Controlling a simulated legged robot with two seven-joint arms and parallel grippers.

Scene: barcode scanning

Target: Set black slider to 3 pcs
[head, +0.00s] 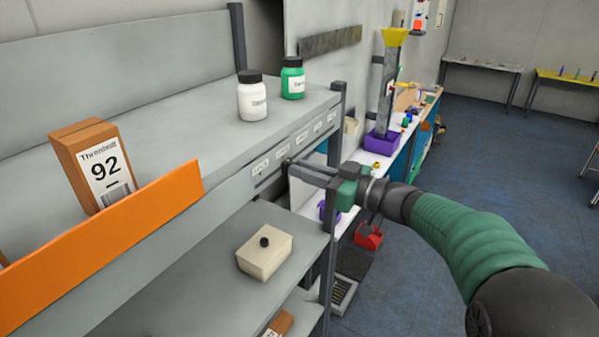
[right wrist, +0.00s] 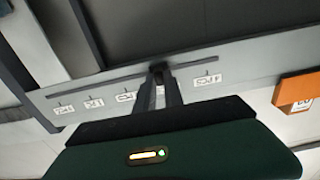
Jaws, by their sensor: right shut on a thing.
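The slider strip (head: 275,160) runs along the front edge of the upper shelf, with several small white labels whose text is too small to read. The same strip (right wrist: 105,87) shows in the right wrist view, upside down. The black slider (right wrist: 158,67) sits on its dark rail between my right fingertips, at a spot between the right-end label (right wrist: 207,80) and another label (right wrist: 125,96). My right gripper (head: 291,168) is shut on the slider, near the left end of the labels in the head view. Fingers partly hide the slider. My left gripper is out of view.
A white bottle (head: 252,100) and a green bottle (head: 292,82) stand on the upper shelf, with an orange box (head: 92,165) behind an orange panel (head: 110,240). A cream box with a black knob (head: 265,252) sits on the shelf below. A dark post (head: 334,135) stands beside my gripper.

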